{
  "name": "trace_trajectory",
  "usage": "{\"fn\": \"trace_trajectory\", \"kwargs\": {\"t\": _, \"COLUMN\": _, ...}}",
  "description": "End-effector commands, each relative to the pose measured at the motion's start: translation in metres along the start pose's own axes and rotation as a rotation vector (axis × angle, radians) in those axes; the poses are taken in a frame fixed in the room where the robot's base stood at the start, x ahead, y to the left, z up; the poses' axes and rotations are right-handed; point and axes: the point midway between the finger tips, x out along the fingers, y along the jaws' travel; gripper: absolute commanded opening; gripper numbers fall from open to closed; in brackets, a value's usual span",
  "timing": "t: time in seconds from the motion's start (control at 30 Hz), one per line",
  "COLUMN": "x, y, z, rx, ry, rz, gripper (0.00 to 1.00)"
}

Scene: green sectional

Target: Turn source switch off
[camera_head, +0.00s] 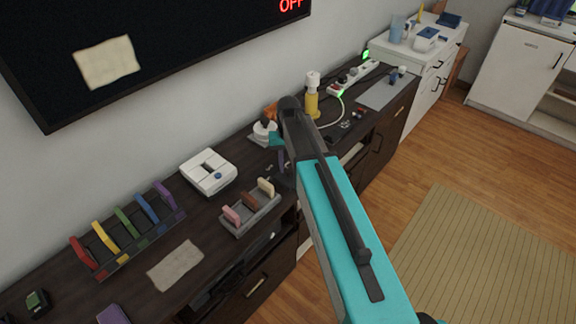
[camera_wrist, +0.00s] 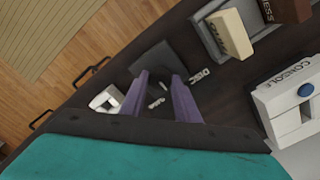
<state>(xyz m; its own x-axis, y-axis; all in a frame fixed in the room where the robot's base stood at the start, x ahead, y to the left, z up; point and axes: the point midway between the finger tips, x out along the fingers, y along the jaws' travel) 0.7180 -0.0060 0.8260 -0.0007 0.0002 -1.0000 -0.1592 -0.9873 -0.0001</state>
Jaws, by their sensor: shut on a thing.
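My gripper (camera_wrist: 160,80) reaches down over the dark cabinet top (camera_wrist: 215,95), with its two purple fingers on either side of a dark square piece (camera_wrist: 155,64). This piece seems to be the switch part, but its setting cannot be read. Small white labels lie beside it, one seeming to read DISC (camera_wrist: 198,76). In the head view, one purple finger (camera_head: 254,160) shows beside my arm, which hides most of the grip. The wall screen (camera_head: 190,30) shows red OFF text at its top edge.
A white box marked CONSOLE (camera_wrist: 292,105) stands near my gripper; it also shows in the head view (camera_head: 208,172). A holder with pink, brown and cream blocks (camera_head: 250,213) is close by. A yellow bottle (camera_head: 312,98) and power strip (camera_head: 352,78) stand farther back.

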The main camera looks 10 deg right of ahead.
Motion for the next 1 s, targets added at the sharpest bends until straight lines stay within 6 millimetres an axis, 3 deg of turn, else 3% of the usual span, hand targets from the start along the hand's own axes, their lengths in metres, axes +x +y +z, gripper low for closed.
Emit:
{"fn": "trace_trajectory", "kwargs": {"t": 0.17, "x": -0.001, "y": 0.000, "z": 0.000, "rx": -0.001, "ry": 0.000, "rz": -0.001, "gripper": 0.06}}
{"fn": "trace_trajectory", "kwargs": {"t": 0.2, "x": -0.001, "y": 0.000, "z": 0.000, "rx": -0.001, "ry": 0.000, "rz": -0.001, "gripper": 0.35}}
{"fn": "trace_trajectory", "kwargs": {"t": 0.3, "x": -0.001, "y": 0.000, "z": 0.000, "rx": -0.001, "ry": 0.000, "rz": 0.000, "gripper": 0.47}}
{"fn": "trace_trajectory", "kwargs": {"t": 0.73, "x": -0.003, "y": 0.000, "z": 0.000, "rx": -0.002, "ry": 0.001, "rz": 0.000, "gripper": 0.47}}
{"fn": "trace_trajectory", "kwargs": {"t": 1.0, "x": -0.021, "y": 0.000, "z": -0.001, "rx": -0.002, "ry": 0.002, "rz": 0.000, "gripper": 0.47}}
